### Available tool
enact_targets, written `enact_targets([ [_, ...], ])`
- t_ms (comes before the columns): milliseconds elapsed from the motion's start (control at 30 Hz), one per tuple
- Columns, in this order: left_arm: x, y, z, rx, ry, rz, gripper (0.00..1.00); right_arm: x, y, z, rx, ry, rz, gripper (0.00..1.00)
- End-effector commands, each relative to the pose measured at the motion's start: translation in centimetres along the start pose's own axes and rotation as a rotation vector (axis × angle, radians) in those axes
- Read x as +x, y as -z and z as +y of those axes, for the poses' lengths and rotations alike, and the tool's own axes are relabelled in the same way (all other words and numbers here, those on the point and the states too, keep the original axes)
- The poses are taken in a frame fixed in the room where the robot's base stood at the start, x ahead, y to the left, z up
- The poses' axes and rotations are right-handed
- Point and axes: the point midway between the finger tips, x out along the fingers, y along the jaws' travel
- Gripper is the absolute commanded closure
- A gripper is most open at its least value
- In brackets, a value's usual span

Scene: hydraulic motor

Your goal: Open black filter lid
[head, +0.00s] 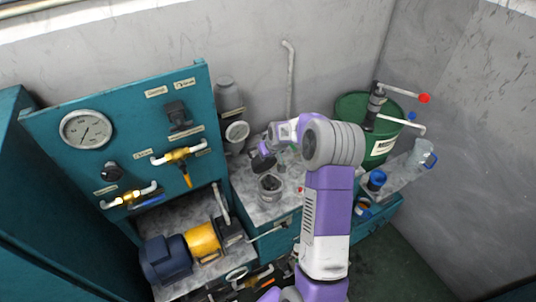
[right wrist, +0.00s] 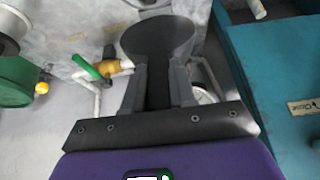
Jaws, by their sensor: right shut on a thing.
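My right gripper (head: 267,148) is above the grey bench, its arm reaching in from the bottom. In the right wrist view, my right gripper (right wrist: 158,72) is shut on the black filter lid (right wrist: 158,38), a round dark disc with a narrow stem between the fingers. The lid (head: 262,162) shows in the head view as a dark disc, tilted and apart from the grey cylindrical filter housing (head: 270,189). The housing stands upright below the lid; its top looks open and dark inside. My left gripper is not in view.
A teal panel (head: 130,135) with a gauge (head: 86,130) and yellow valves stands at left. A yellow and blue motor (head: 190,250) lies below it. A green barrel (head: 381,150) with a hand pump is at right, beside a clear bottle (head: 420,157). Small parts crowd the bench.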

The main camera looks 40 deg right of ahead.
Motion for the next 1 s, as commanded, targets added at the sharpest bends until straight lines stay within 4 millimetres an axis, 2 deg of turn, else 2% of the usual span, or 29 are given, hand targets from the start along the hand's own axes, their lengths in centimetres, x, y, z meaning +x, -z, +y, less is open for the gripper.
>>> enact_targets([
  [33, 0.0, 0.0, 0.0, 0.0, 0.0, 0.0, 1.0, -0.2, 1.8, -0.6, 0.002, 0.002, 0.054, 1.0],
  [333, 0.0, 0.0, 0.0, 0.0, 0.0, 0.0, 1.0, -0.2, 1.8, -0.6, 0.003, 0.002, 0.053, 1.0],
  [367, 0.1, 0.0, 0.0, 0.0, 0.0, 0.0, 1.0, -0.2, 1.8, -0.6, 0.003, 0.002, 0.053, 0.73],
  [467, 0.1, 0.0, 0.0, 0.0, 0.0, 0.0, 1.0, -0.2, 1.8, -0.6, 0.002, 0.002, 0.053, 0.57],
  [500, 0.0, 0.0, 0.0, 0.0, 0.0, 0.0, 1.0, -0.1, 0.6, -0.5, 0.004, 0.006, 0.015, 0.51],
  [533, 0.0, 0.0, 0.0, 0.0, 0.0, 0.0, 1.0, -0.1, 0.6, -0.5, 0.004, 0.006, 0.015, 0.49],
  [1000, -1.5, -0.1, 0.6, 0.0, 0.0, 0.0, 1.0, -3.0, 0.8, -0.1, 0.001, 0.001, 0.004, 0.49],
])
